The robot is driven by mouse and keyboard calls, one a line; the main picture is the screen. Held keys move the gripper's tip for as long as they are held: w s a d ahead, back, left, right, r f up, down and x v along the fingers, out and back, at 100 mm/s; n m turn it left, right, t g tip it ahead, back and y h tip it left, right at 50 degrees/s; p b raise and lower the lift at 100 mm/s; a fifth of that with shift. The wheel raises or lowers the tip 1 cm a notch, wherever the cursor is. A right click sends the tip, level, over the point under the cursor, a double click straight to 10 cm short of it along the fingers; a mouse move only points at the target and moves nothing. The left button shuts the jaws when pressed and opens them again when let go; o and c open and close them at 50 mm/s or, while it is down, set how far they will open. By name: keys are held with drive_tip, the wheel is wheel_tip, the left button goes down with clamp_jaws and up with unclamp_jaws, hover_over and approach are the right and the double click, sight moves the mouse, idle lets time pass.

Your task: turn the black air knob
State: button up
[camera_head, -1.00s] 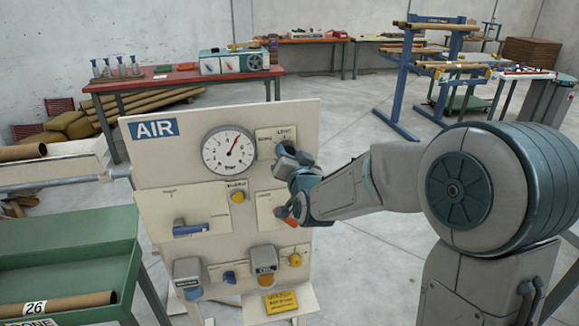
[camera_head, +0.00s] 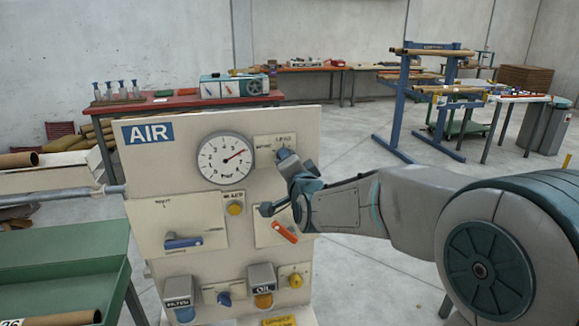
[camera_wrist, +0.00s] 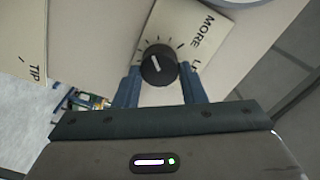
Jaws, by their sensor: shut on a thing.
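The black air knob (camera_wrist: 158,65) shows in the wrist view, with a white pointer line tilted slightly left of straight up. It sits on a cream plate (camera_wrist: 200,30) with tick marks and the word MORE. My gripper (camera_wrist: 160,80) has one finger on each side of the knob and is shut on it. In the head view my gripper (camera_head: 288,160) is at the upper right of the AIR panel (camera_head: 205,275) and largely hides the knob.
Below my gripper are an orange lever (camera_head: 285,232) and a yellow knob (camera_head: 235,208). A blue-handled lever (camera_head: 183,242) is lower left. A green cart (camera_head: 65,265) stands left of the panel. Open floor lies behind and to the right.

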idle(0.3)
drive_tip(key=o, duration=1)
drive_tip(key=shift+s, duration=0.1)
drive_tip(key=v, duration=1.3)
drive_tip(key=shift+s+b, duration=0.3)
drive_tip(key=shift+b, duration=0.05)
drive_tip(key=shift+d, duration=0.1)
